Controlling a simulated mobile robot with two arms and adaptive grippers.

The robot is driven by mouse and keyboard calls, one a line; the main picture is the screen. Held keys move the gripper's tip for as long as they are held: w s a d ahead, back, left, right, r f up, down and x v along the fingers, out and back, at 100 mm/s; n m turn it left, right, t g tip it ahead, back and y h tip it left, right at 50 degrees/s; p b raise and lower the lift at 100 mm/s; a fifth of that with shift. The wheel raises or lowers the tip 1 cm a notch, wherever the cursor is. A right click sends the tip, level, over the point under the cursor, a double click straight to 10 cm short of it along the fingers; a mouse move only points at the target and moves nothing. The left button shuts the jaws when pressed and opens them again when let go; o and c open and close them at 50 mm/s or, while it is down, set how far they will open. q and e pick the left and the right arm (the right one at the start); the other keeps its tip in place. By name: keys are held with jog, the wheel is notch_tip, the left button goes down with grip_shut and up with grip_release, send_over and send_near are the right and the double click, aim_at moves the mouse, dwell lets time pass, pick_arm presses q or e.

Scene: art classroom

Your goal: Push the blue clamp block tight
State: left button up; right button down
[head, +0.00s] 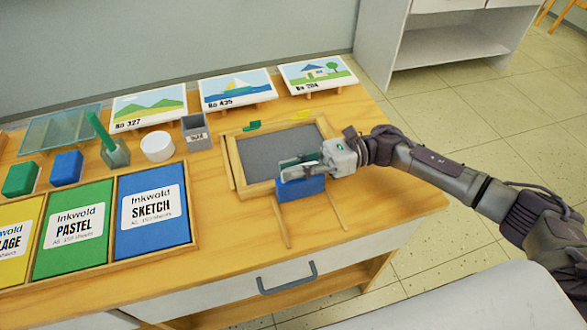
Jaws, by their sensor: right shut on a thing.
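The blue clamp block (302,189) is at the front edge of a wooden frame (233,158) with a dark grey panel (280,148) inside. The block lies between two thin wooden rails (281,222) that run toward the table's front. My right gripper (299,171) comes in from the right and is shut on the block's upper part, hiding some of it. Whether the block touches the frame along its whole length cannot be told. My left gripper is not in view.
Three picture cards (237,89) stand at the back. The table's right end is clear.

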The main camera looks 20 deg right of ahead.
jog(key=shift+w+d+r+t, duration=0.15)
jog(key=shift+w+t, duration=0.05)
jog(key=shift+t, duration=0.1)
jog(key=c, duration=1.5)
grip_release()
jog(key=shift+o, duration=1.4)
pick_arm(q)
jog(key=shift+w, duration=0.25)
pick_arm(e)
jog(key=d, duration=1.2)
jog(key=shift+w, duration=0.15)
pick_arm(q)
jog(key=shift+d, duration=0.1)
